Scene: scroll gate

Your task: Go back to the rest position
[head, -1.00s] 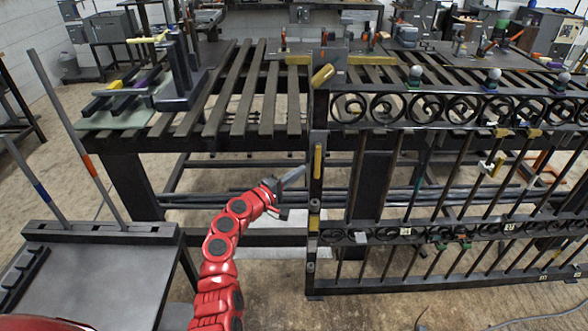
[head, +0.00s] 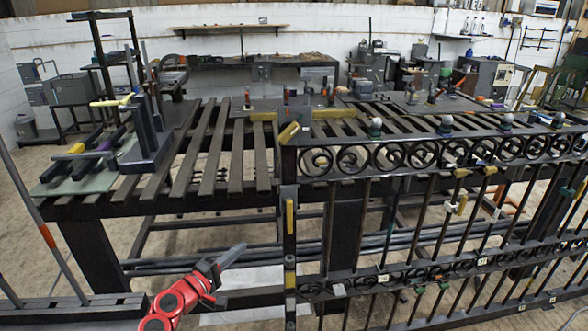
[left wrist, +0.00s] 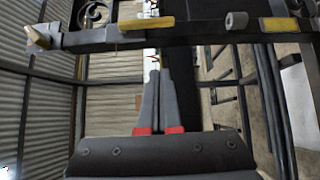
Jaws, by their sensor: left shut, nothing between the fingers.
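My left gripper (head: 232,257) comes in low at the left on a red arm and points up and to the right. Its fingers are shut with nothing between them. It is below the slatted table (head: 170,184) and left of the gate's end post, apart from it in the head view. In the left wrist view the two grey fingers (left wrist: 160,75) lie together, with the gate's end post (left wrist: 200,37) crossing beyond their tips. The black scroll gate (head: 400,156) stands upright across the right side. My right gripper is not in view.
A rack with dark blocks (head: 150,140) stands on the table's left end. A clamp with a yellow part (head: 289,133) sits at the gate's top corner.

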